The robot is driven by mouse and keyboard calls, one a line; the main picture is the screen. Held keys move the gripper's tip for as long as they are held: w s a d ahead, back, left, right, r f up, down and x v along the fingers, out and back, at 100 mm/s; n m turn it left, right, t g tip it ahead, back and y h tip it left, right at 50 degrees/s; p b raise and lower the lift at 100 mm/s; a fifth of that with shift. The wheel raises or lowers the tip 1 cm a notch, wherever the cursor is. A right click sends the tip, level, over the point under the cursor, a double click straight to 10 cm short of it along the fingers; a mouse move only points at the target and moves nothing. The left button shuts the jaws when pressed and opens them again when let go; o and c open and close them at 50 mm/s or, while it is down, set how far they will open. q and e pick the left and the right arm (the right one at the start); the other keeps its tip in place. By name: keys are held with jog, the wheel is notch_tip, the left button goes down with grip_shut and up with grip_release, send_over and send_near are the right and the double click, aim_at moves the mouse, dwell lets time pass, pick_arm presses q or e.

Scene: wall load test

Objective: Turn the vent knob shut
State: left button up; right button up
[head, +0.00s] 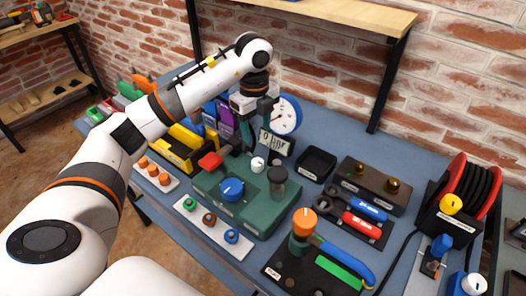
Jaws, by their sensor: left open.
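A green pump box (258,206) stands on the blue bench. On its top are a large blue knob (231,189) with a white pointer mark, a small white knob (257,164), a red-ended lever (210,160) and a dark capped cylinder (278,178). I cannot read which knob is labelled vent. My left gripper (254,125) points down behind the white knob, above the box's back edge and beside the display. Its fingers are apart and hold nothing that I can see. My right gripper is out of view.
A round gauge (286,114) and a display (274,142) reading 0 bar stand behind the box. A black tray (316,163) is to the right. A white strip with coloured buttons (212,224) lies in front.

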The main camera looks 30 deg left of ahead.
pick_arm(q)
send_over(257, 161)
jog(key=f, duration=0.4)
jog(key=shift+s+f+p, duration=0.25)
jog(key=shift+s+p, duration=0.05)
jog(key=shift+p, duration=0.05)
jog(key=f, duration=0.6)
jog(key=shift+w+f+p, duration=0.25)
jog(key=shift+f+p, duration=0.1)
jog(key=shift+p, duration=0.05)
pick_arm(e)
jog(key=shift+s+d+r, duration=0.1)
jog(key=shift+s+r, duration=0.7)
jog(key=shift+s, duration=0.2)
pick_arm(q)
jog(key=c, duration=1)
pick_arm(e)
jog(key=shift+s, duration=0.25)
